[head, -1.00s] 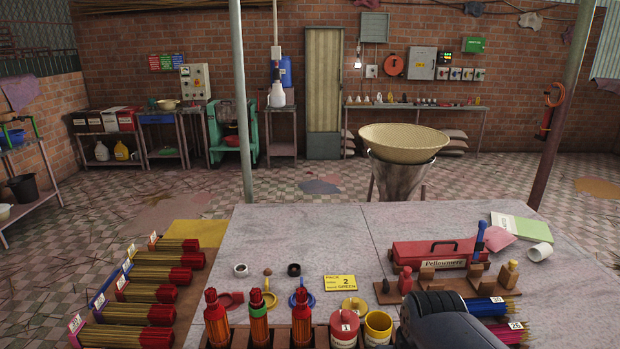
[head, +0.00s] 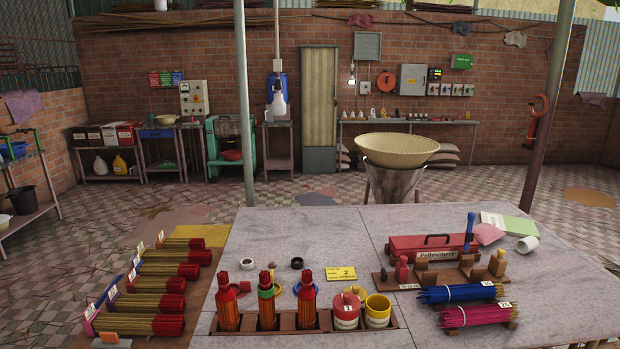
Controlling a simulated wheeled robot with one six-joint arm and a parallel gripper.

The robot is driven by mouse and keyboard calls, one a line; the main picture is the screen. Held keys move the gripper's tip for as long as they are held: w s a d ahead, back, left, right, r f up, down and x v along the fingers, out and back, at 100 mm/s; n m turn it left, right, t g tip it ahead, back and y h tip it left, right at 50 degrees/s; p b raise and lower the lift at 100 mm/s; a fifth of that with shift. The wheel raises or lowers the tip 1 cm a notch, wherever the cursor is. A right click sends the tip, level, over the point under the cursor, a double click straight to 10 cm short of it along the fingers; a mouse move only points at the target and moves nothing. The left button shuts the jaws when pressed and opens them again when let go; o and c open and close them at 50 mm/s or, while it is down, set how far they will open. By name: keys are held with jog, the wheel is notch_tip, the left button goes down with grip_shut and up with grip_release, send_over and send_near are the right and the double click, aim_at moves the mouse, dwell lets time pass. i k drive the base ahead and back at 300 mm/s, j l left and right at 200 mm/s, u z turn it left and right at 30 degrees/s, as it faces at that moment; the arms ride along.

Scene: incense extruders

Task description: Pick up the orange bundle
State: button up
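No bundle in the head view is plainly orange. Several bundles lie in a wooden rack at the left of the table, with yellow-brown sticks and red ends; the nearest bundle (head: 140,325) and the farthest bundle (head: 185,243) look much alike. A blue bundle (head: 460,293) and a magenta bundle (head: 475,315) lie at the right, each with a white band. My gripper is out of view.
A red cup (head: 346,312) and a yellow cup (head: 377,312) share the holder. A red toolbox (head: 420,246) stands behind a wooden stand at the right. A yellow card (head: 341,273) lies mid-table. The grey tabletop (head: 300,226) is clear toward the back.

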aim_at(266, 307)
jog(key=k+j+z, duration=0.15)
jog(key=k+l, duration=0.25)
jog(key=k+l+z, duration=0.15)
jog(key=k+l, duration=0.15)
jog(key=l, duration=0.2)
jog(key=k+l, duration=0.2)
jog(key=l, duration=0.2)
jog(key=i+l, duration=0.15)
